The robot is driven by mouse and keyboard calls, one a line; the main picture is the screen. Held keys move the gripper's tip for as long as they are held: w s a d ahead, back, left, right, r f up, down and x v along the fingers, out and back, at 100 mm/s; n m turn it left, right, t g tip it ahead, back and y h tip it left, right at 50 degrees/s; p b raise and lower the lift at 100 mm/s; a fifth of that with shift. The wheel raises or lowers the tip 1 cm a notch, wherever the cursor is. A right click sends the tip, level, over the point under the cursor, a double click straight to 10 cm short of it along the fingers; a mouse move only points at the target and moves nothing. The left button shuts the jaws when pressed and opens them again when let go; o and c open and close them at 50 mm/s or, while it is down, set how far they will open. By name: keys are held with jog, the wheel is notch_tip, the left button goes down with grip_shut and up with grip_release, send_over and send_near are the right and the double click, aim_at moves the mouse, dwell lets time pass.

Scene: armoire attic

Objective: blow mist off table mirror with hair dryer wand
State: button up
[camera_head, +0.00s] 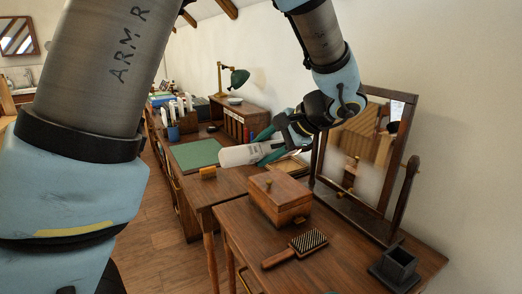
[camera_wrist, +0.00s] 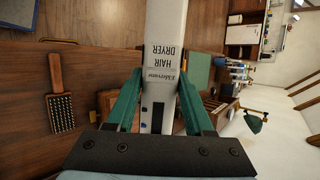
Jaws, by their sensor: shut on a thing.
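The table mirror (camera_head: 352,178) stands on the dressing table at the right in the head view, in a dark wooden swivel frame. Its lower glass looks pale and blurred; the upper part reflects the room more clearly. My gripper (camera_head: 265,150), with teal fingers, is left of the mirror above the desk side. It is shut on the white hair dryer wand (camera_head: 238,156), whose visible body extends left, away from the mirror. In the wrist view, the hair dryer (camera_wrist: 165,30), labelled "HAIR DRYER", lies between the fingers (camera_wrist: 160,95). The mirror is not clearly visible there.
On the dressing table (camera_head: 250,238) are a wooden box (camera_head: 276,200), a hairbrush (camera_head: 296,248) and a dark square holder (camera_head: 396,266). A desk with a green mat (camera_head: 195,153) and green lamp (camera_head: 238,78) stands behind. Open floor lies left.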

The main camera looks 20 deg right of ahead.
aim_at(246, 151)
jog(key=shift+s+r, duration=0.2)
jog(key=shift+r, duration=0.05)
jog(key=shift+s+a+r+b, duration=0.1)
jog(key=shift+s+a+b, duration=0.15)
jog(key=shift+a, duration=1)
jog(key=shift+s+a+r+b, duration=0.1)
jog(key=shift+s+a+b, duration=0.1)
jog(key=shift+a, duration=1)
jog(key=shift+f, duration=0.1)
